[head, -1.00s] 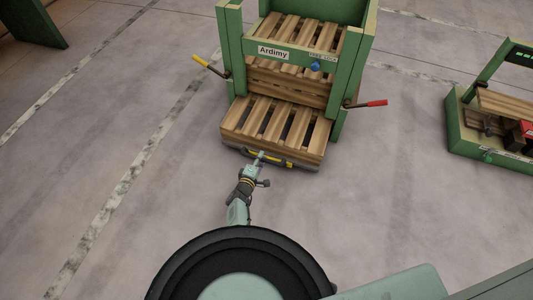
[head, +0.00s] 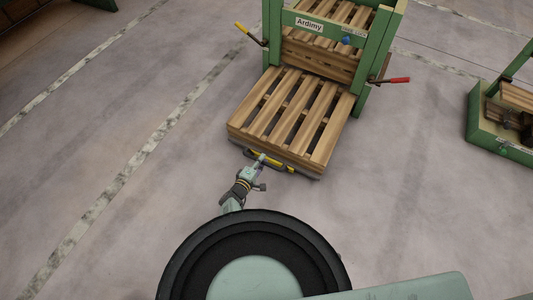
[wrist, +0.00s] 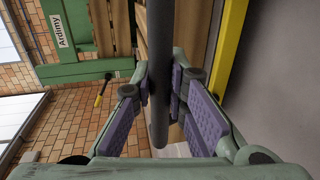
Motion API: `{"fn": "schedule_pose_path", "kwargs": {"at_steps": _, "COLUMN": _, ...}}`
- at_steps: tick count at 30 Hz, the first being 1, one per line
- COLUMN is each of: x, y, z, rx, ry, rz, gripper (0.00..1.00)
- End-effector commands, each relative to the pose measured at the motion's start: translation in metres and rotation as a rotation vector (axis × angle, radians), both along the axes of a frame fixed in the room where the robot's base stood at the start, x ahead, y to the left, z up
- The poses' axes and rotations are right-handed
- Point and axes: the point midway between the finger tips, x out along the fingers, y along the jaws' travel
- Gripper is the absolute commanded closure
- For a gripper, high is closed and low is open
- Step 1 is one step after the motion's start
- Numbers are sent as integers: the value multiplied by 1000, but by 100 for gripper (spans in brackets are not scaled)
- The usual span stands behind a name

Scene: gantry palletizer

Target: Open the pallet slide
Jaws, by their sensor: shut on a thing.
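The pallet slide (head: 316,172) is a low dark tray bearing a wooden pallet (head: 290,115). It sticks well out from the front of the green palletizer frame (head: 271,35). Its front carries a bar handle with yellow parts (head: 280,164). My gripper (head: 259,161) is at the left part of this handle. In the wrist view my gripper (wrist: 161,88) has its purple-padded fingers closed on both sides of the dark handle bar (wrist: 159,125). A yellow strip (wrist: 226,50) runs beside the bar there.
More pallets (head: 318,58) are stacked inside the frame. A yellow-tipped lever (head: 243,29) sticks out at left, a red-tipped lever (head: 396,80) at right. A blue knob (head: 346,40) sits on the front beam. A smaller green machine (head: 500,135) stands at right. The floor around the slide is clear.

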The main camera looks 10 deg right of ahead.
Motion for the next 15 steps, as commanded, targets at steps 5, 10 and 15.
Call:
{"fn": "schedule_pose_path", "kwargs": {"at_steps": 5, "x": -20, "y": 16, "z": 3, "rx": -1, "ry": 2, "rz": 3, "gripper": 100}}
{"fn": "schedule_pose_path", "kwargs": {"at_steps": 10, "x": -31, "y": 24, "z": 2, "rx": -1, "ry": 0, "rz": 1, "gripper": 100}}
{"fn": "schedule_pose_path", "kwargs": {"at_steps": 15, "x": -36, "y": 27, "z": 1, "rx": 0, "ry": -1, "rz": 2, "gripper": 100}}
